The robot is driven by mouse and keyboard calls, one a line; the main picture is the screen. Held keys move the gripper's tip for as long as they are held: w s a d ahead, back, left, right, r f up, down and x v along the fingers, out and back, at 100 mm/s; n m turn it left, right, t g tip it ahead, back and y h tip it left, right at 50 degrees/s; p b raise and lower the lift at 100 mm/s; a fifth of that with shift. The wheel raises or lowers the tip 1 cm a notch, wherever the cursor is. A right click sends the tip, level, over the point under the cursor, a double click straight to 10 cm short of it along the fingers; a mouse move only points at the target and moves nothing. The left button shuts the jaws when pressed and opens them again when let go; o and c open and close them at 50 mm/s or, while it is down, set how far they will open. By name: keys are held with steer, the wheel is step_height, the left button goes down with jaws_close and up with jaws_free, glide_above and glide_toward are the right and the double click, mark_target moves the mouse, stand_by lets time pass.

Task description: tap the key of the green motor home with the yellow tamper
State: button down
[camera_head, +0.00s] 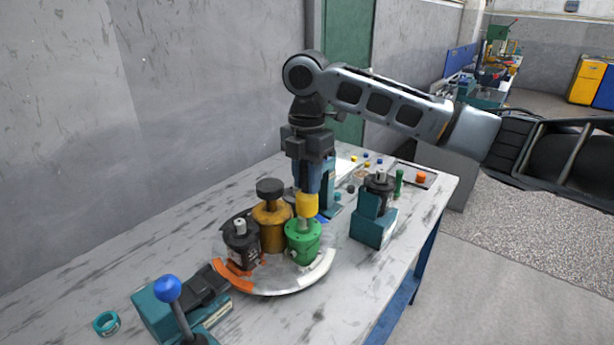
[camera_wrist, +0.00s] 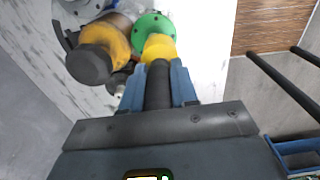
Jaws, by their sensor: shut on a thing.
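The green motor (camera_head: 303,243) stands upright on a round plate (camera_head: 290,285) on the table; its flange also shows in the wrist view (camera_wrist: 154,24). My gripper (camera_head: 307,190) points down above it, shut on the dark handle (camera_wrist: 158,85) of the yellow tamper (camera_head: 307,205). The yellow head also shows in the wrist view (camera_wrist: 159,47). The tamper is upright, directly over the green motor's shaft. The head camera shows a short pale piece of shaft between the yellow head and the motor top. The key is hidden, and I cannot tell whether the tamper touches it.
A yellow-brown motor (camera_head: 271,226) with a dark cap and a black motor (camera_head: 241,245) share the plate, close on the left. A teal block with another black motor (camera_head: 376,215) stands right. A blue-knobbed lever fixture (camera_head: 175,300) is at the front left. The front right tabletop is clear.

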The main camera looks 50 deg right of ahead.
stand_by(0.3)
steer(key=shift+f+b, duration=0.5)
steer(key=shift+f, duration=0.4)
steer(key=shift+r, duration=0.15)
step_height(320, 180, up, 4)
steer(key=p, duration=0.3)
steer(key=shift+f, duration=0.25)
steer(key=shift+f, duration=0.2)
steer(key=shift+f+b, duration=0.4)
steer(key=shift+f, duration=0.4)
